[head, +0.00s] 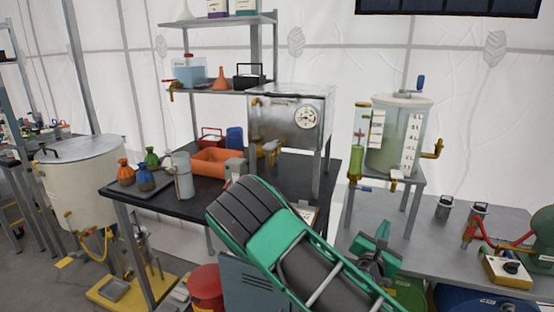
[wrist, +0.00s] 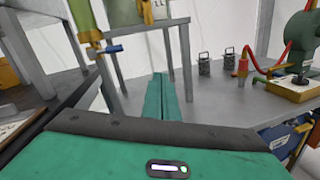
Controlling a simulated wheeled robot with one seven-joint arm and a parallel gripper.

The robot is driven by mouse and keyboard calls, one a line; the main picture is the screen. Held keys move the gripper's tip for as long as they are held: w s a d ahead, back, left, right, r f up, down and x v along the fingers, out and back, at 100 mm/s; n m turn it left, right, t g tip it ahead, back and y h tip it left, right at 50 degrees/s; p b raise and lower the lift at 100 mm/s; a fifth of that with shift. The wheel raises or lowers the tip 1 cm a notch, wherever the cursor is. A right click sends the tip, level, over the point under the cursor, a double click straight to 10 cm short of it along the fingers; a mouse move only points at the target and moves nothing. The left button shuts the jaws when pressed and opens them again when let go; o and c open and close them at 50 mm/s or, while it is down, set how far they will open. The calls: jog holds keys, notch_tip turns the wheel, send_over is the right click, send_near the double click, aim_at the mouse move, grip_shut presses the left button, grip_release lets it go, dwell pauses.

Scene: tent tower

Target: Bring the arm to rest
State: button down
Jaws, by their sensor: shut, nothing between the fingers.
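My green and black arm reaches across the lower middle of the head view. My gripper (wrist: 158,78) shows in the wrist view with its two green fingers pressed together and nothing between them. The fingers are in front of a grey side table (wrist: 215,95), and I cannot tell how far above it they are. In the head view the green gripper (head: 380,232) shows beyond the arm, partly hidden by it, near the left end of the same grey table (head: 425,215).
A black table (head: 150,200) at left holds sacks, an orange bin (head: 217,160) and a metal box with a dial (head: 290,118). A clear tank (head: 397,140) stands on a raised stand at right. Two small metal weights and a green pump with a red hose stand farther right.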

jog(key=s+d+f+m+g, duration=0.2)
jog(key=s+d+m+g, duration=1.2)
jog(key=s+d+m, duration=0.55)
jog(key=s+a+r+m+y, duration=0.4)
jog(key=s+a+m+y, duration=0.1)
jog(key=s, duration=0.4)
jog(key=s+a+r+m+g+y, duration=0.1)
jog(key=s+a+r+m+y, duration=0.4)
jog(key=s+a+m, duration=0.2)
jog(key=shift+s+a+r, duration=0.15)
jog(key=shift+s+a, duration=0.85)
jog(key=shift+a, duration=0.1)
jog(key=shift+m, duration=0.25)
jog(key=shift+w+f, duration=0.25)
jog(key=shift+w, duration=0.35)
